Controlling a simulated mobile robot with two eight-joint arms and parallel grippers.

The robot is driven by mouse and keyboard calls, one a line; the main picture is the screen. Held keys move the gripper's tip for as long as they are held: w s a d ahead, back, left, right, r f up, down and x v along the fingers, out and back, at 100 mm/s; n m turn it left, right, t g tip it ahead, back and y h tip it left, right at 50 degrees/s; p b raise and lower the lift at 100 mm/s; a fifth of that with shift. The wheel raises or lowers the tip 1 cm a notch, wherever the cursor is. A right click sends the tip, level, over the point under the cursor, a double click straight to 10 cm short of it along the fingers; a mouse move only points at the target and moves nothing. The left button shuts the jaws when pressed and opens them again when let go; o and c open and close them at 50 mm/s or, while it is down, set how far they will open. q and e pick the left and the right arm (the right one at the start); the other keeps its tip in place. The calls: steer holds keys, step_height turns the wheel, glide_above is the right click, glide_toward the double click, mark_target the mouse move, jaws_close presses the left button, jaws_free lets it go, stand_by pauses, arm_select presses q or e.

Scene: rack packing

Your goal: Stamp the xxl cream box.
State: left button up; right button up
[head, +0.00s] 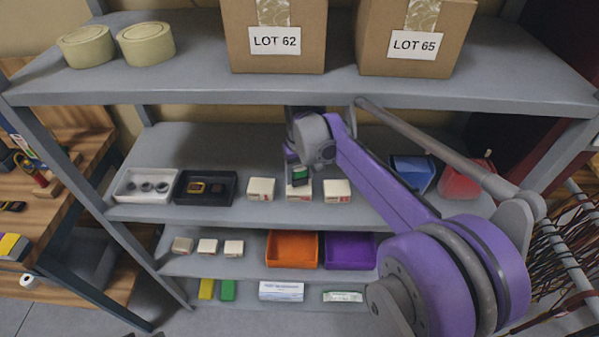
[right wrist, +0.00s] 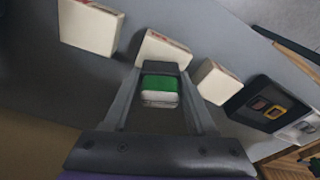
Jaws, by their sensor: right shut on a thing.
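My right gripper (head: 300,168) is shut on a green stamp (head: 300,177), which is held over the middle of three cream boxes on the middle shelf. In the right wrist view the gripper (right wrist: 160,95) has the green-and-white stamp (right wrist: 160,84) between its fingers. The middle cream box (head: 292,197) is partly hidden by the stamp; I cannot tell if they touch. A left cream box (head: 260,189) and a right cream box (head: 336,191) stand on either side. Their size markings are too small to read. My left gripper is out of view.
Left on this shelf are a white tray (head: 123,196) with round items and a black tray (head: 180,198) with two pads. Blue (head: 412,172) and red (head: 461,182) bins stand right. Smaller cream boxes and orange (head: 292,265) and purple (head: 349,264) bins sit below. The upper shelf (head: 200,88) overhangs.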

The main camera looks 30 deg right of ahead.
steer(key=shift+a, duration=0.15)
steer(key=shift+f, duration=0.1)
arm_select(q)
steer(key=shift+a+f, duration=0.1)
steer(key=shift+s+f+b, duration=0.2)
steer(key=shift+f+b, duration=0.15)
arm_select(e)
steer(key=shift+s+f, duration=0.1)
steer(key=shift+f, duration=0.45)
stand_by(1.0)
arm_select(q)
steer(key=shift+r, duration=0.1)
arm_select(e)
steer(key=shift+r, duration=0.1)
